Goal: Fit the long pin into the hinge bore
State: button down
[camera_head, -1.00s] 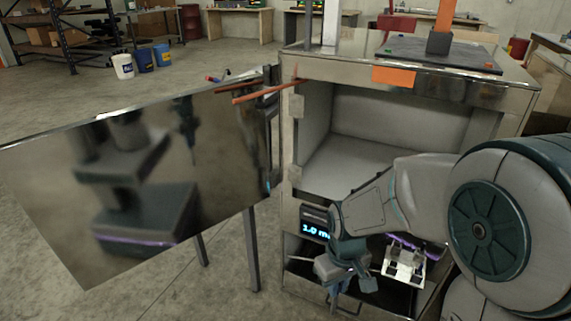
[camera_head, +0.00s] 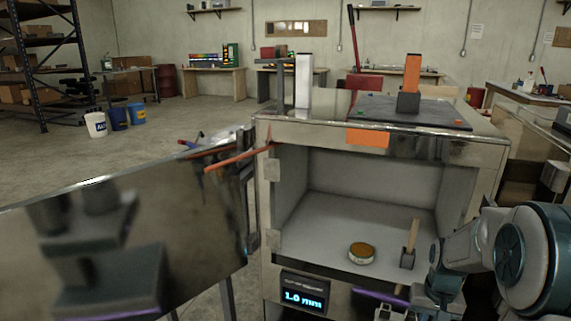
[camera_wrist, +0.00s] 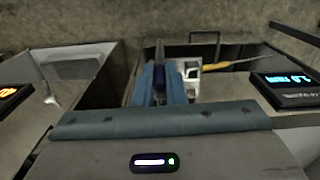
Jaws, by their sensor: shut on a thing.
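My gripper (camera_wrist: 161,84) shows in the wrist view with its blue fingers shut on a dark rod (camera_wrist: 160,52) that looks like the long pin. Only part of the rod shows. In the head view my wrist is at the lower right and the fingers are hidden or out of frame. The cabinet (camera_head: 480,160) has pale hinge blocks (camera_head: 272,171) on its left front edge. A big shiny door panel (camera_head: 190,215) stands open to the left beside them. I cannot make out the bore itself.
Inside the cabinet are a round tin (camera_head: 361,253) and a wooden-handled tool (camera_head: 411,240). An orange rod (camera_head: 236,160) sticks out near the upper hinge block. A display (camera_head: 304,293) reads 1.0 mm. An orange post (camera_head: 411,75) stands on the dark top mat (camera_head: 370,108).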

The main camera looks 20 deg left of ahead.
aim_at(244, 148)
jog(key=z, duration=1.85)
jog(key=k, duration=1.55)
jog(key=u, duration=1.9)
jog(key=i, duration=1)
jog(key=z, duration=0.05)
